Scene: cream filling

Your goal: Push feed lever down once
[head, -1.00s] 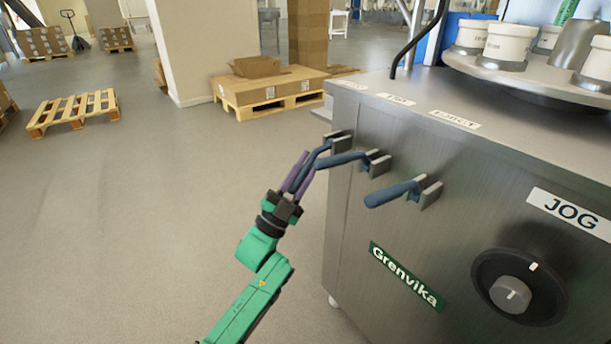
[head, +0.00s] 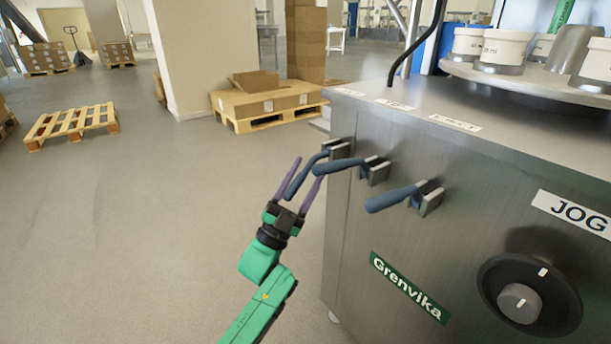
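Three blue-handled levers stick out of the side of the steel machine. The leftmost lever (head: 318,160) slopes down towards my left gripper. The middle lever (head: 340,166) and the nearest lever (head: 393,198) stand to its right. The small labels above the left levers are too blurred to read surely, so I cannot confirm which is feed. My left gripper (head: 309,169) is open, with its purple fingers spread on either side of the leftmost lever's handle. I cannot tell whether they touch it. My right gripper is out of view.
The machine (head: 375,226) has a JOG label (head: 572,213), a black dial (head: 530,289) and a turntable (head: 550,80) with white cups on top. A pallet with cardboard (head: 265,105) stands behind on the floor. The floor to the left is open.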

